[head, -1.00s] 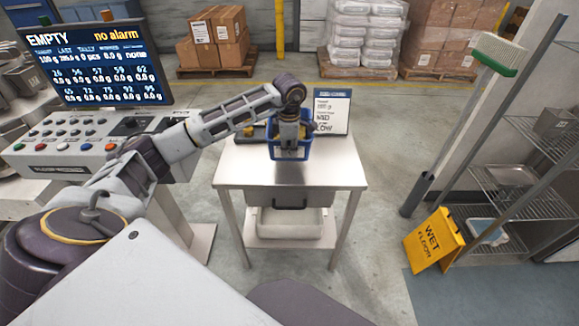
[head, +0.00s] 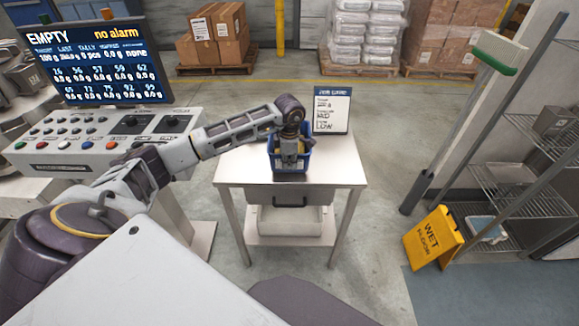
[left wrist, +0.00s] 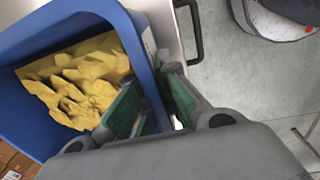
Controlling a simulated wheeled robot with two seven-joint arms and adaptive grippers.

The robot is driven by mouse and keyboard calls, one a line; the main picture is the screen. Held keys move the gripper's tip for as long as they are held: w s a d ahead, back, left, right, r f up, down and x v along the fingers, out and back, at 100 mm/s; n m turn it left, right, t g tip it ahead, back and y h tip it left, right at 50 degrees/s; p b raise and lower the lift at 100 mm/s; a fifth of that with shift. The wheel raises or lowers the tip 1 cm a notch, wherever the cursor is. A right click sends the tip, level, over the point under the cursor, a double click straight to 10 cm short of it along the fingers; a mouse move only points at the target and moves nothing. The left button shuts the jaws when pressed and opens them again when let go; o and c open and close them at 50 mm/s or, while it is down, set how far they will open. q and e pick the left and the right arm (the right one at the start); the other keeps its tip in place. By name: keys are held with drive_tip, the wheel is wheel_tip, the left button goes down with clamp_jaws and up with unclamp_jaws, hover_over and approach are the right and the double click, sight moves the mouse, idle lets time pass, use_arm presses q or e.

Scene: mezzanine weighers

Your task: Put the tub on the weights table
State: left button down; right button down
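In the left wrist view the tub (left wrist: 45,32) holds yellow chunks (left wrist: 85,78). My left gripper (head: 292,163) reaches down to the tub's near side. In the left wrist view its green-padded fingers (left wrist: 152,112) are on either side of the tub's wall, shut on it. My right gripper is not in view.
A sign (head: 332,110) stands at the table's back right. A console with a screen (head: 85,62) is on the left. The tabletop right of the tub is clear.

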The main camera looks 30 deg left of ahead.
use_arm(q)
drive_tip(key=shift+f, duration=0.95)
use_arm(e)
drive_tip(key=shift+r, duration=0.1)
use_arm(q)
drive_tip(key=shift+f, duration=0.15)
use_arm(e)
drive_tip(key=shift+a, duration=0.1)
use_arm(q)
drive_tip(key=c, duration=1.6)
unclamp_jaws()
drive_tip(key=shift+c, duration=0.2)
